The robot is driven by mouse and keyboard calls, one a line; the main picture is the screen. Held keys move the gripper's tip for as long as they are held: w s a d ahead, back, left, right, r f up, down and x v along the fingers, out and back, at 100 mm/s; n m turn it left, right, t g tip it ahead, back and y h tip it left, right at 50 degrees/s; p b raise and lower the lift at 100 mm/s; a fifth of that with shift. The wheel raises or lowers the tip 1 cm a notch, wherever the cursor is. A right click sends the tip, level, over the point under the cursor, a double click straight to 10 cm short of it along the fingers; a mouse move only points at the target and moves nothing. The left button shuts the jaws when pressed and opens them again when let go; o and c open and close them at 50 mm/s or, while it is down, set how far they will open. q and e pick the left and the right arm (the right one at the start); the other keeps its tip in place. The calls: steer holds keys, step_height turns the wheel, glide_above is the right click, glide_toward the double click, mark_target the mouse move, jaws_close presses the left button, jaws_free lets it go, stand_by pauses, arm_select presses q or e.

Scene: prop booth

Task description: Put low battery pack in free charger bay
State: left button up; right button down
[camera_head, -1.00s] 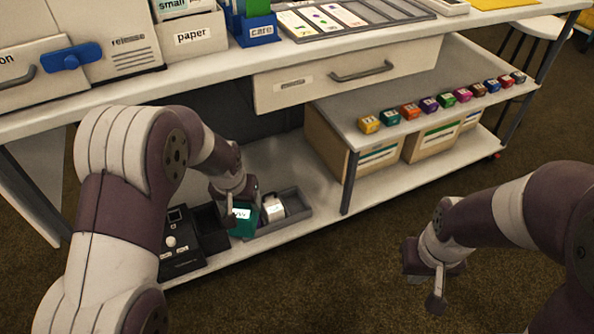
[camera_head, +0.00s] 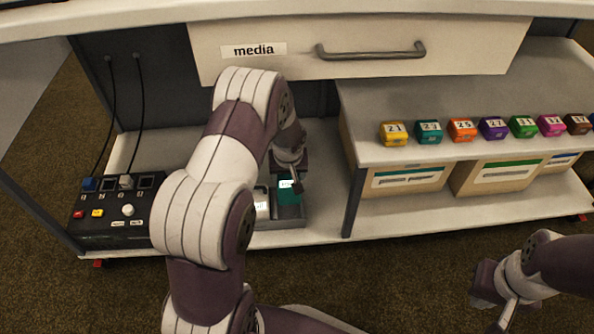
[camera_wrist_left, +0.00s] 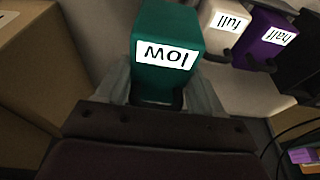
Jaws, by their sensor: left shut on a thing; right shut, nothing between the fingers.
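The low battery pack (camera_wrist_left: 165,50) is a teal block with a white "low" label, upside down in the left wrist view. My left gripper (camera_head: 291,187) is shut on it; the pack (camera_head: 288,190) shows at the grey tray (camera_head: 290,222) on the lower shelf. I cannot tell whether it is clear of the tray floor. The black charger (camera_head: 100,232) stands at the left end of the shelf. Its first bay holds a blue block and its third a pale one; the second (camera_head: 107,184) and fourth (camera_head: 146,181) look dark and empty. My right gripper (camera_head: 508,312) is shut and empty.
A white "full" pack (camera_wrist_left: 225,22) and a purple "half" pack (camera_wrist_left: 268,38) are beside the held pack. My left arm covers the shelf between charger and tray. The media drawer (camera_head: 365,50) overhangs. A shelf post (camera_head: 355,200) and cardboard boxes (camera_head: 405,181) stand to the right.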

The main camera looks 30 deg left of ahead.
arm_select(q)
steer(key=shift+w+a+f, duration=0.15)
steer(key=shift+w+f, duration=0.05)
steer(key=shift+f, duration=0.1)
steer(key=shift+f+b, duration=2.05)
steer(key=shift+f, duration=0.1)
steer(key=shift+f, duration=0.3)
steer(key=shift+f+b, duration=1.95)
steer(key=shift+f, duration=0.15)
steer(key=o, duration=1.7)
steer(key=shift+o, duration=0.2)
steer(key=shift+s, duration=0.1)
steer(key=shift+f, duration=0.1)
